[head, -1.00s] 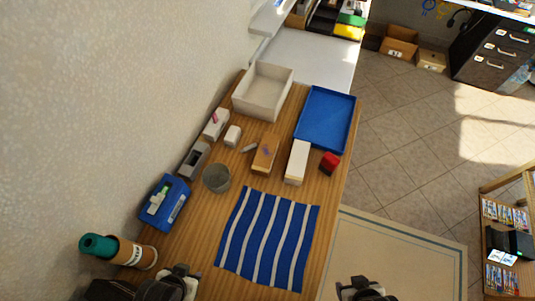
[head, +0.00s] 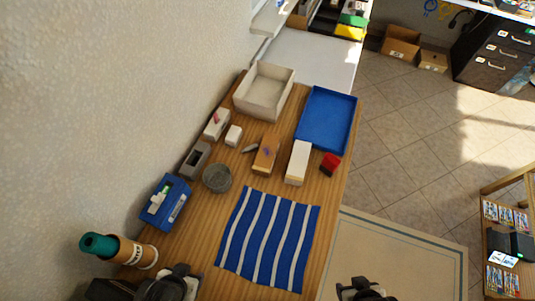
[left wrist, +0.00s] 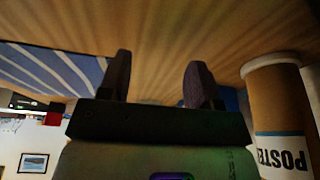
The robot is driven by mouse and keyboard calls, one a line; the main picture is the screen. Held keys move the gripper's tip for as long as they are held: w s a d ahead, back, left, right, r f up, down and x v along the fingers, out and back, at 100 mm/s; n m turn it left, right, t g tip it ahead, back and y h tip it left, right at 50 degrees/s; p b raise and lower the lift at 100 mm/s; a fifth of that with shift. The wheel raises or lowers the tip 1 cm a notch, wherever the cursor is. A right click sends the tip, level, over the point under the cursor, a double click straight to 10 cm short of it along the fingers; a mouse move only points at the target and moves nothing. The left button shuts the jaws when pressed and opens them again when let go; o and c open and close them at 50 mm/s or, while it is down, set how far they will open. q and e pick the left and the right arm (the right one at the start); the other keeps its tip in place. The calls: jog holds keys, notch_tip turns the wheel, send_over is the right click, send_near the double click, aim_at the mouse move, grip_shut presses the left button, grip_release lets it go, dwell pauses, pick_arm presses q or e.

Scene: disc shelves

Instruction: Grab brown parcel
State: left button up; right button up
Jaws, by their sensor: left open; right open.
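The brown parcel (head: 265,155) is a small tan box lying on the wooden table, between a small grey item and a long white box. My left gripper (left wrist: 158,82) is open and empty in the left wrist view, its two dark fingers apart above the wood. In the head view my left gripper (head: 185,280) is at the bottom, left of the striped cloth and well short of the parcel. My right gripper (head: 360,288) is at the bottom edge, right of the table, also far from the parcel; its fingertips are hard to see.
A blue-and-white striped cloth (head: 268,238) lies in front of the parcel. A long white box (head: 297,163) and red item (head: 331,162) stand to its right, a grey cup (head: 217,178) to its left. A blue tray (head: 326,120) and white bin (head: 263,90) are behind. A poster tube (head: 135,252) is near my left gripper.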

pick_arm(q)
jog(key=o, duration=0.6)
jog(key=shift+a, duration=0.15)
jog(key=shift+r, duration=0.1)
